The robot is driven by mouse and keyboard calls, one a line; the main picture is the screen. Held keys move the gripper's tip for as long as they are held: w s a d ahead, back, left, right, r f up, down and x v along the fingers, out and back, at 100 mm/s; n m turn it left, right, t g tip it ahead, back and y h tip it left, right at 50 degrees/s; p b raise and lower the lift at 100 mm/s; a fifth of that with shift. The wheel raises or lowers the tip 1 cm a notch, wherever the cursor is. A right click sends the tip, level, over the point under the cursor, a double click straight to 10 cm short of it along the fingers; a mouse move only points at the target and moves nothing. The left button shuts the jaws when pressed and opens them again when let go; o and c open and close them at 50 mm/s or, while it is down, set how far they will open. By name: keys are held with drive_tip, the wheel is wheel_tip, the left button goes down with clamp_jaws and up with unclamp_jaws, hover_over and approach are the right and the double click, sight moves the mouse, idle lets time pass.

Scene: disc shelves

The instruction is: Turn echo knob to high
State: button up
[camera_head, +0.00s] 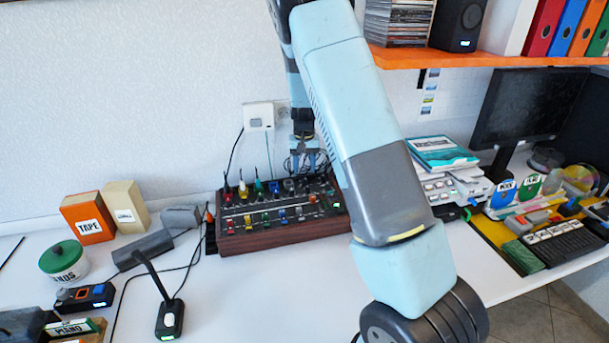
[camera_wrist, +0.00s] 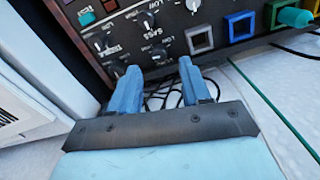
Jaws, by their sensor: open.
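The knob panel (camera_head: 285,231) is a dark, wood-sided box on the white desk against the wall in the head view. It carries several coloured knobs and lit buttons. My gripper (camera_head: 306,158) points down over the panel's back right part, partly hidden by cables and my arm. In the wrist view my gripper (camera_wrist: 157,76) is open, its two blue fingers apart with nothing between them. The panel's edge (camera_wrist: 165,67) lies just beyond the fingertips. Small black knobs with white pointers, such as one marked SASS (camera_wrist: 158,54), show close by. I cannot read an echo label.
Cables (camera_wrist: 172,98) lie behind the panel, below my fingers in the wrist view. An orange shelf (camera_head: 470,59) juts from the wall at upper right. A white wall box (camera_head: 258,116) is left of my gripper.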

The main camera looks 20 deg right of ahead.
sight(304, 178)
wheel_tip(304, 178, up, 9)
idle(0.3)
drive_tip(key=shift+r, duration=0.1)
drive_tip(key=s+r+n+t+y, duration=0.1)
drive_tip(key=s+r+t, duration=0.2)
drive_tip(key=s+r, duration=1.55)
drive_tip(key=s+r+n+t+h, duration=0.1)
drive_tip(key=s+t, duration=0.1)
drive_tip(key=s, duration=1.9)
drive_tip(key=shift+s+a+r+t, duration=0.25)
drive_tip(key=shift+a+r+t, duration=0.05)
drive_tip(key=shift+r, duration=0.1)
